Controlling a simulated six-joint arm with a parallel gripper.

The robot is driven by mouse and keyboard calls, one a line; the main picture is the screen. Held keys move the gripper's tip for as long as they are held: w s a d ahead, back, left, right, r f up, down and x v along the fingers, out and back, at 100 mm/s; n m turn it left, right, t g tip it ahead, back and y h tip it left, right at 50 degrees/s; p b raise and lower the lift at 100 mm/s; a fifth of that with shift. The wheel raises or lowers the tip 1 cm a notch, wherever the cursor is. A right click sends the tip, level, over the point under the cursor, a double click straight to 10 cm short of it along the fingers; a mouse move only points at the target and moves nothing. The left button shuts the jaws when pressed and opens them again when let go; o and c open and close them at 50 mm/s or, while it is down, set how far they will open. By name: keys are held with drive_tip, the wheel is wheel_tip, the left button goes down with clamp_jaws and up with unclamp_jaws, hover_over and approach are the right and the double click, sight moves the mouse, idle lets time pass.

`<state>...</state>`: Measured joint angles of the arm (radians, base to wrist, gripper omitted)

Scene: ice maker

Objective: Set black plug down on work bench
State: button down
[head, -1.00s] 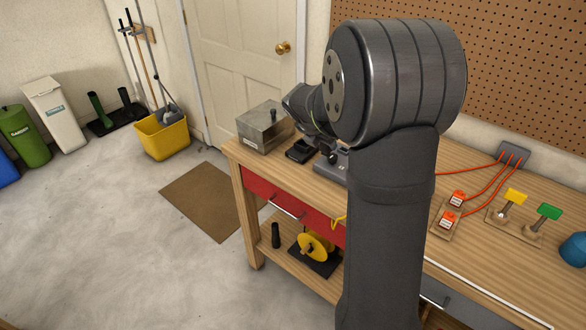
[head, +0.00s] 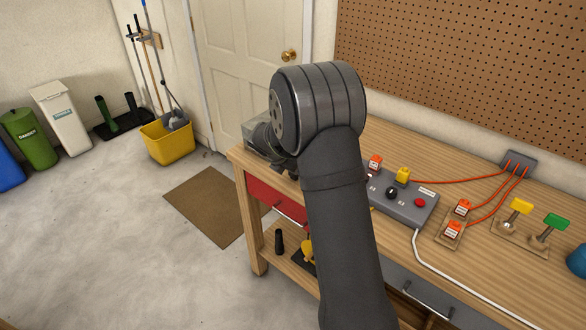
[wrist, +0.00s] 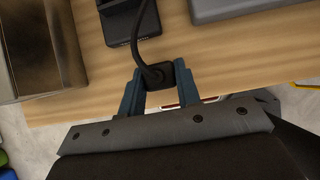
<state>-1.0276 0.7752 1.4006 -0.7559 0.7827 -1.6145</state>
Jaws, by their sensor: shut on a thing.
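In the wrist view, my gripper (wrist: 156,88) is shut on the black plug (wrist: 154,77), with one blue finger on each side. A black cord runs up from the plug to a black device (wrist: 122,22). The plug shows over the wooden work bench (wrist: 225,65), close to its front edge. I cannot tell whether it touches the wood.
A metal box (wrist: 40,50) stands left of the plug. A grey control box (head: 405,205) lies to the right, and its edge shows in the wrist view. Further right are orange plugs (head: 453,230) and yellow and green switches (head: 520,208). Bare wood lies between.

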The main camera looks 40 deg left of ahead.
drive_tip(key=shift+f, duration=0.25)
drive_tip(key=c, duration=1.1)
unclamp_jaws()
drive_tip(key=shift+o, duration=0.2)
drive_tip(key=shift+r, duration=0.1)
drive_tip(key=shift+s+r, duration=0.15)
drive_tip(key=shift+r, duration=0.15)
drive_tip(key=v, duration=1.1)
drive_tip(key=shift+s, duration=0.15)
